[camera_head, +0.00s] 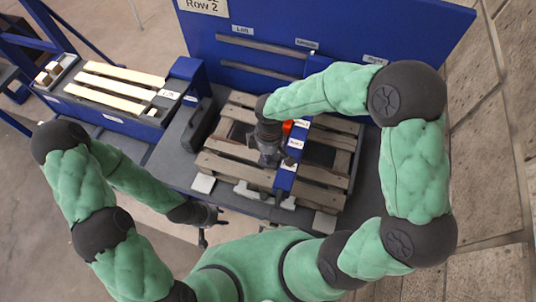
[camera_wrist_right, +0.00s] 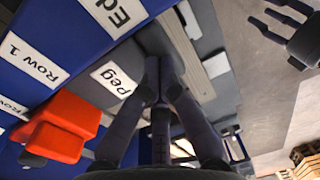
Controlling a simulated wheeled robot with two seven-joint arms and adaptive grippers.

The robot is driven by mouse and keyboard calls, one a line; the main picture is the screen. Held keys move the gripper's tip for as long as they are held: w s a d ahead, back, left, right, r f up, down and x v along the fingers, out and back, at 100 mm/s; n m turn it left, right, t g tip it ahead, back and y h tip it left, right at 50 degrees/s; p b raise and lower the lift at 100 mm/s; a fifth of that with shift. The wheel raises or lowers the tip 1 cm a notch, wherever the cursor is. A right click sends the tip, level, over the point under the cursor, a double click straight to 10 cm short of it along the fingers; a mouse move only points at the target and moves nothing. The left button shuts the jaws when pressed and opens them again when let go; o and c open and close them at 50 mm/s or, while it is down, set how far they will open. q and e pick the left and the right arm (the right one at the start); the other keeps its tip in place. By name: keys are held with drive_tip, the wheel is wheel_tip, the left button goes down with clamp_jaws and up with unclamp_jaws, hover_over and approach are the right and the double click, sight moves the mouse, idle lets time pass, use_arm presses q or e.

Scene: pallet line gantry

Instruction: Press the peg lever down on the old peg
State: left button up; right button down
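A grey block with a white "Peg" label (camera_wrist_right: 115,80) sits beside a blue beam (camera_wrist_right: 45,75) in the right wrist view. My right gripper (camera_wrist_right: 160,68) has its fingertips close together, apparently shut, just beside that label. I cannot tell whether the tips touch the block. In the head view my right gripper (camera_head: 270,158) is over the pallet beside the blue beam. I cannot single out the lever or the old peg; the gripper hides that part. A red piece (camera_wrist_right: 60,125) sits next to the beam. My left gripper (camera_head: 209,226) is open and empty, left of the pallet's near edge.
The wooden pallet (camera_head: 225,170) lies on a dark table. A blue panel (camera_head: 225,35) with labelled slots stands behind it. A side bench at left holds wooden slats (camera_head: 125,73). A black container (camera_head: 198,125) stands left of the pallet. The floor at right is bare.

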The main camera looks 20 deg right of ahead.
sight(267, 166)
use_arm(q)
drive_tip(key=shift+f+b, duration=0.35)
use_arm(e)
drive_tip(key=shift+s+a+f, duration=0.1)
drive_tip(key=shift+s+f, duration=0.05)
drive_tip(key=shift+f, duration=0.3)
drive_tip(key=shift+s+a+f+b, duration=0.1)
drive_tip(key=shift+s+f+b, duration=0.05)
drive_tip(key=shift+f+b, duration=0.35)
wheel_tip(267, 166, down, 3)
drive_tip(key=shift+s+a+f+b, duration=0.1)
drive_tip(key=shift+s+b, duration=0.05)
drive_tip(key=shift+b, duration=0.9)
use_arm(q)
drive_tip(key=shift+f+b, duration=1)
drive_tip(key=shift+f, duration=1.55)
use_arm(e)
drive_tip(key=shift+f, duration=1.45)
use_arm(q)
drive_tip(key=shift+r, duration=0.1)
use_arm(e)
drive_tip(key=shift+r, duration=0.1)
